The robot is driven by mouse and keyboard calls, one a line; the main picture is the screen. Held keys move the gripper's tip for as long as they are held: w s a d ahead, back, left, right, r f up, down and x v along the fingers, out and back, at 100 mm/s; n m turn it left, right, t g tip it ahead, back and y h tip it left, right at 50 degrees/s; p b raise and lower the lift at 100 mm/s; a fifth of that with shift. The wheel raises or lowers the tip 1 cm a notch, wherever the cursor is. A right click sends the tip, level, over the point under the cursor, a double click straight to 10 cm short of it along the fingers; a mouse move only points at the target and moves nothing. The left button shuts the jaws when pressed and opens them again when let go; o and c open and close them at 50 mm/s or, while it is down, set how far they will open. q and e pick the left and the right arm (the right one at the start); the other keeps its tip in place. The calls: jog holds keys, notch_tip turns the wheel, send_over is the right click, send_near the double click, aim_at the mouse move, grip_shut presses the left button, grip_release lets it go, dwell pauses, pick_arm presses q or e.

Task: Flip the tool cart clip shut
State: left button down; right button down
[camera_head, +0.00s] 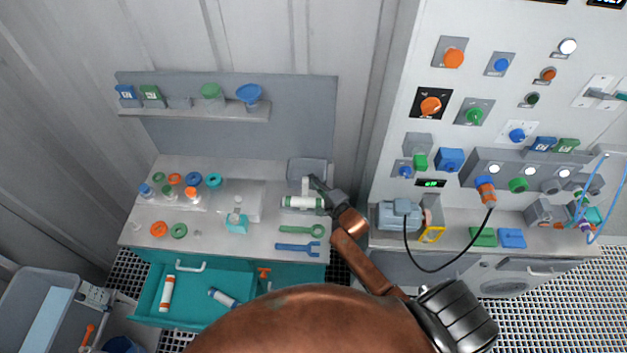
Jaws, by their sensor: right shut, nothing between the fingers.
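A white cylinder with green end bands (301,202) lies across the right end of the tool cart top (262,245). A small pale upright piece (305,185), which looks like the clip, stands just behind the cylinder, in front of a grey block (307,168). Whether the clip is open or closed is too small to tell. My right gripper (314,182) is shut and empty. Its fingertips are right beside the clip, above the cylinder's right end, and hide part of both. I cannot tell whether they touch. My left gripper is not in view.
A green wrench (300,230) and a blue wrench (298,248) lie in front of the cylinder. A teal drawer (197,312) is open below, with cartridges inside. A control panel (400,120) stands to the right. Coloured rings and small vessels occupy the cart's left side.

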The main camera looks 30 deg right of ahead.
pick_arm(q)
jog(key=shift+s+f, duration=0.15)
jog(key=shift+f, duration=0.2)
pick_arm(e)
jog(key=shift+s, duration=0.15)
